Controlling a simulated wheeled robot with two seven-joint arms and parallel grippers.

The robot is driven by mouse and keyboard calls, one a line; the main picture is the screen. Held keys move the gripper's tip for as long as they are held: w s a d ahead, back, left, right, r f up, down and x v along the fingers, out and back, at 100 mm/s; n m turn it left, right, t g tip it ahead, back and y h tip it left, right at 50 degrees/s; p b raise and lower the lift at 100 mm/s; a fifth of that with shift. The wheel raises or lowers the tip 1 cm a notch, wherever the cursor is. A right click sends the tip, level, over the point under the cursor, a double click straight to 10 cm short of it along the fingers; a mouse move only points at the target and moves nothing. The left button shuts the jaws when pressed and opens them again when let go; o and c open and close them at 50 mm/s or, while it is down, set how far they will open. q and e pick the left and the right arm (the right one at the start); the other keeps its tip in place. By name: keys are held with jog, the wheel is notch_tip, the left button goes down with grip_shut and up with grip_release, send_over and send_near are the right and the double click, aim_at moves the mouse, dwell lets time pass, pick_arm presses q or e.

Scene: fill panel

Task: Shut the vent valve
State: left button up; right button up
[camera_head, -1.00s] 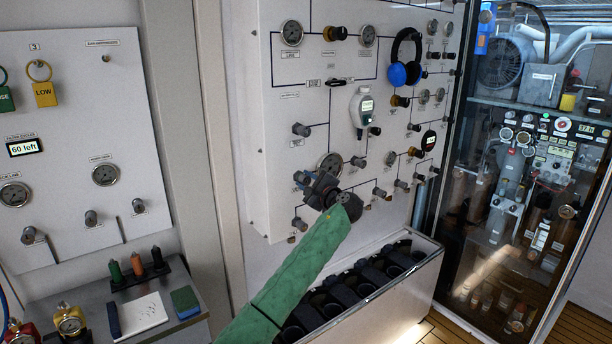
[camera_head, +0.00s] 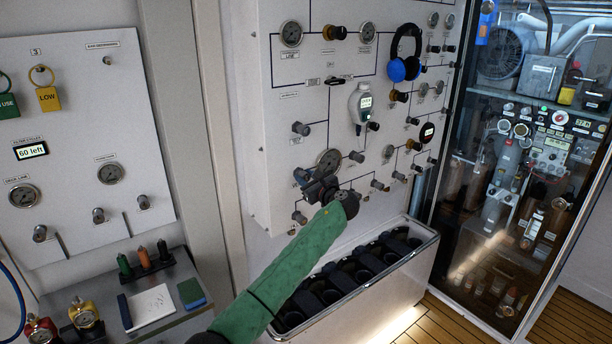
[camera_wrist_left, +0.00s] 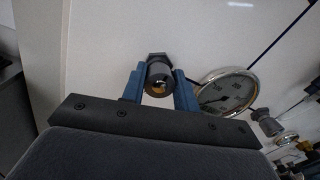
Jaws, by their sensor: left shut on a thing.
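My left gripper (camera_head: 301,177) reaches the lower left part of the white panel (camera_head: 270,140), just left of a round gauge (camera_head: 328,161). In the left wrist view its two blue fingers (camera_wrist_left: 160,88) are shut on a dark, short valve knob (camera_wrist_left: 159,74) with a brassy spot on its end. In the head view the gripper and wrist mostly hide this knob. Its label is not readable, so I cannot tell from lettering whether it is the vent valve. The gauge also shows close to the right finger in the wrist view (camera_wrist_left: 225,92). My right gripper is not in view.
Several similar knobs, such as one above (camera_head: 301,129) and one below (camera_head: 299,217), sit near the gripper. A meter (camera_head: 361,105) and blue headphones (camera_head: 404,66) hang on the panel. A bin with black holders (camera_head: 408,275) stands below. A side panel (camera_head: 75,110) is at left.

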pick_arm(q)
jog(key=shift+f, duration=0.35)
pick_arm(e)
jog(key=shift+s, duration=0.15)
pick_arm(q)
jog(key=o, duration=0.8)
jog(key=shift+o, duration=0.8)
jog(key=shift+r, duration=0.15)
jog(key=shift+s+d+b, duration=0.35)
jog(key=shift+s+b, duration=0.05)
jog(key=shift+s, duration=0.1)
jog(key=b+v, duration=0.3)
jog(key=v, duration=0.3)
jog(key=shift+s+d, duration=0.2)
jog(key=shift+s, duration=0.1)
pick_arm(e)
jog(key=w+a+r, duration=0.1)
jog(key=w, duration=0.8)
jog(key=shift+a+r+t, duration=0.2)
jog(key=shift+a+t, duration=0.1)
jog(key=shift+a, duration=0.05)
